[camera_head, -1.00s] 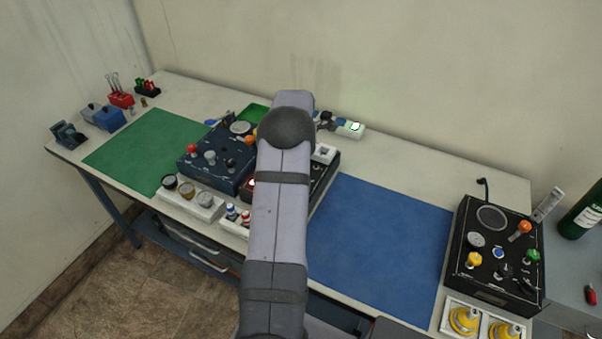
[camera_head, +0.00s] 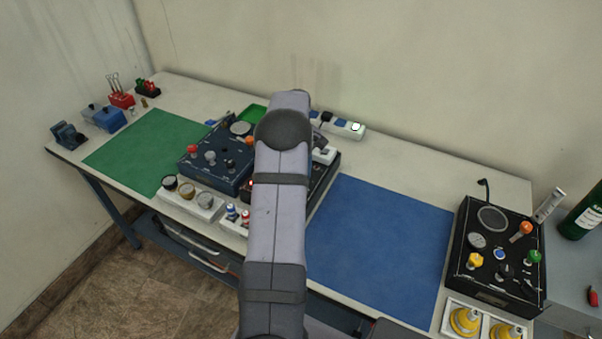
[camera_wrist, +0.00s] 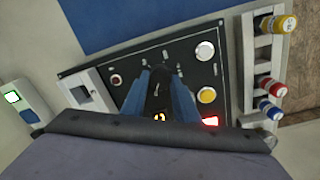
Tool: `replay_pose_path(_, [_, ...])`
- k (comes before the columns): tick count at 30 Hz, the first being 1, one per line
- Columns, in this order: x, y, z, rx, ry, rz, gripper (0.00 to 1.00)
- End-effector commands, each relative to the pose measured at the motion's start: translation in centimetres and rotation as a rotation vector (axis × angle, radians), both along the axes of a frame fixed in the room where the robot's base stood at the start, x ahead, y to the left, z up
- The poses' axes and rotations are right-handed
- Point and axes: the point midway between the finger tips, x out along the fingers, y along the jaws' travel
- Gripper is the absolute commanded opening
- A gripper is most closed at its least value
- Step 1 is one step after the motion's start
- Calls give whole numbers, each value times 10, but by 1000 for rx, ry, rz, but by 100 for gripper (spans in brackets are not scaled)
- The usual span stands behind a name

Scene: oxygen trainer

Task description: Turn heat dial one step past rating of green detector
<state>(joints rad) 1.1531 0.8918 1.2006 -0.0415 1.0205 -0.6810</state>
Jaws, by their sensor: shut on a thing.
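In the wrist view, my gripper (camera_wrist: 158,76) has its two blue fingers on either side of a dark knob (camera_wrist: 157,92) on the black panel (camera_wrist: 190,72). It is shut on this knob, which appears to be the heat dial. The fingers hide much of the knob, and its markings are too small to read. In the head view, my arm covers most of this panel (camera_head: 322,180). A green-topped part (camera_head: 533,256) stands on the black box at right; I cannot tell whether it is the green detector, and no rating is legible.
Beside the knob are a white button (camera_wrist: 205,50), a yellow one (camera_wrist: 207,95) and a lit red lamp (camera_wrist: 210,121). A white rack (camera_wrist: 249,70) with coloured cylinders lies alongside. A blue box (camera_head: 215,172) with knobs stands left of my arm. The blue mat (camera_head: 380,240) is clear.

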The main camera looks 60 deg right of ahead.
Motion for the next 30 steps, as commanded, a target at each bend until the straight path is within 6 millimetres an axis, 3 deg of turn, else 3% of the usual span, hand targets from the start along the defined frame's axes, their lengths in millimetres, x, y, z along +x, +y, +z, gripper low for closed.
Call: replay_pose_path(30, [1, -3, 2, -4, -2, -964, 5])
